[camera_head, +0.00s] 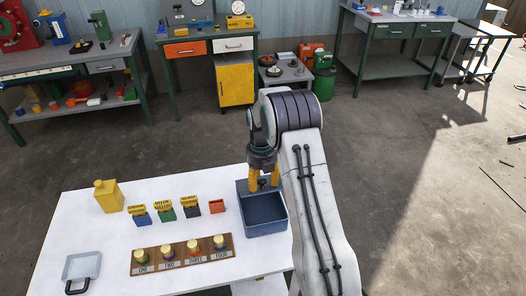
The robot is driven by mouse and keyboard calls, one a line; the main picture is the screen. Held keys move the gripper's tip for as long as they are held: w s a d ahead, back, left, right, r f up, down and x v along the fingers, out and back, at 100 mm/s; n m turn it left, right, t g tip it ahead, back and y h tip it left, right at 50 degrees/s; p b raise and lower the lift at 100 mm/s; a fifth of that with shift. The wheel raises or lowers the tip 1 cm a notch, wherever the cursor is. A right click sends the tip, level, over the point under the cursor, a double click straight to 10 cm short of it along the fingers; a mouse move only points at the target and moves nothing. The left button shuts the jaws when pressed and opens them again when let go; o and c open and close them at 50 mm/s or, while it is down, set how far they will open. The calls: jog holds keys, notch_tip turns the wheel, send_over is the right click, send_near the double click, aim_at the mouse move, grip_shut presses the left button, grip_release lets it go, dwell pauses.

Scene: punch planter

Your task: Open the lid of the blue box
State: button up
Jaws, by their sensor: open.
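A small blue box (142,219) with a yellow, dark-marked top (137,208) stands upright on the white table, leftmost in a row of small boxes. My gripper (264,181) points down with its yellow fingers apart, above the back of a larger open blue bin (266,228). It is well to the right of the small blue box and apart from it. A small dark shape shows between the fingers; I cannot tell what it is. Part of the bin's inside is hidden by my gripper and arm.
Beside the blue box stand a green box (167,215), a dark box (191,212) and a red box (217,207). In front lies a wooden board (142,269) with several yellow-topped pegs. A yellow canister (109,197) and a grey tray (82,265) are at left. Workbenches stand behind.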

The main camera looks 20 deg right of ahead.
jog(key=shift+s+a+f+b, duration=0.1)
jog(key=shift+s+f+b, duration=0.35)
jog(key=shift+b, duration=0.2)
notch_tip(320, 180, up, 8)
jog(key=shift+w+r, duration=0.1)
jog(key=shift+w, duration=0.05)
jog(key=m, duration=0.1)
jog(key=s+m, duration=0.1)
jog(key=m, duration=0.1)
jog(key=shift+f, duration=0.2)
jog(key=shift+s+a+m+g, duration=0.25)
jog(key=shift+s+m, duration=0.4)
jog(key=shift+m, duration=0.35)
jog(key=s+m, duration=0.1)
jog(key=s+m+g, duration=0.1)
jog(key=m, duration=0.1)
jog(key=shift+a+r, duration=0.15)
jog(key=shift+r, duration=0.2)
notch_tip(320, 180, up, 10)
jog(key=m+g+y, duration=0.1)
jog(key=m+g, duration=0.1)
jog(key=m, duration=1.1)
jog(key=shift+w+m+g+p, duration=0.2)
jog(key=shift+m+g+p, duration=0.1)
jog(key=shift+g+p, duration=0.05)
